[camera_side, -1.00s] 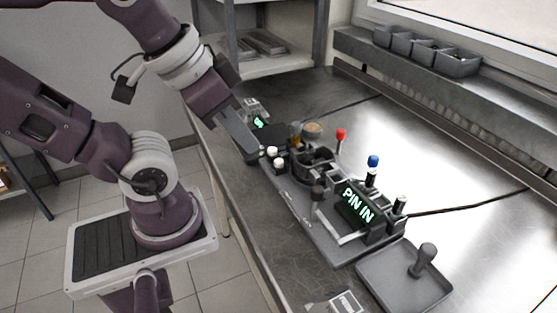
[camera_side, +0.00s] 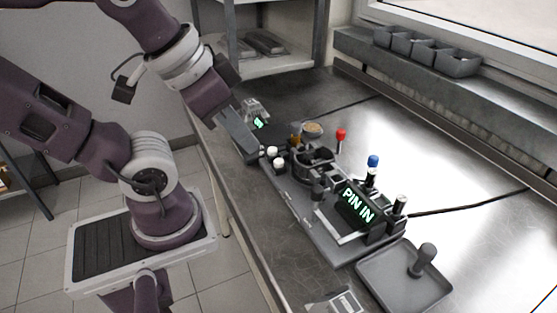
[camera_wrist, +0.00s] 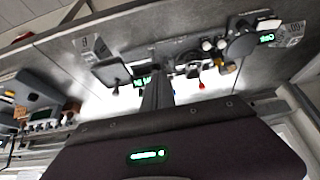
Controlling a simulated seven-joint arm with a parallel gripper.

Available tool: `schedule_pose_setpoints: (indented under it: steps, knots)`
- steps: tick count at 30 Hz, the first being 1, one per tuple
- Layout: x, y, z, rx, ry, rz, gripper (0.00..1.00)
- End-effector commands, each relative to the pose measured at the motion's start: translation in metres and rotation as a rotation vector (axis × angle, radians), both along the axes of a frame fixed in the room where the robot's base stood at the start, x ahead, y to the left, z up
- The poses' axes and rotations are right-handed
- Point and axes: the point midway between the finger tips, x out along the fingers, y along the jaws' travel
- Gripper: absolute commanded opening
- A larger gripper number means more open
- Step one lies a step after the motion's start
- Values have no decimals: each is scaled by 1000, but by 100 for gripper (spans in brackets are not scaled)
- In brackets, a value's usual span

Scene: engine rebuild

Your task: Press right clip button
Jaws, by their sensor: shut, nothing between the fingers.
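My gripper (camera_side: 250,156) is shut and empty, pointing down at the left end of the grey fixture (camera_side: 330,246). Two small white round buttons (camera_side: 275,157) sit just right of its tip in the side view. I cannot tell whether the tip touches anything, or which button is the right clip button. In the wrist view, the shut fingers of my gripper (camera_wrist: 157,75) point at the bench, and the white buttons (camera_wrist: 214,43) lie to their right. Part of the fixture near the tip is hidden by the gripper.
A lit "PIN IN" display (camera_side: 358,204) stands on the fixture, with a red knob (camera_side: 341,134) and blue knob (camera_side: 373,160) behind. A smaller lit display (camera_side: 260,122) is behind my gripper. A tray (camera_side: 384,286) holds a peg handle (camera_side: 425,257).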

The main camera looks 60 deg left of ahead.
Motion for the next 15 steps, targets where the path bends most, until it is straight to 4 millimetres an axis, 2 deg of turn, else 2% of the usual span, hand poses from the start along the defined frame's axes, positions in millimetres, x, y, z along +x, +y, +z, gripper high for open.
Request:
schedule_pose_setpoints:
  steps: [12,15]
  knots:
    - [0,0,0,0,1,1,0]
    - [4,1,-4,-38,52,43,0]
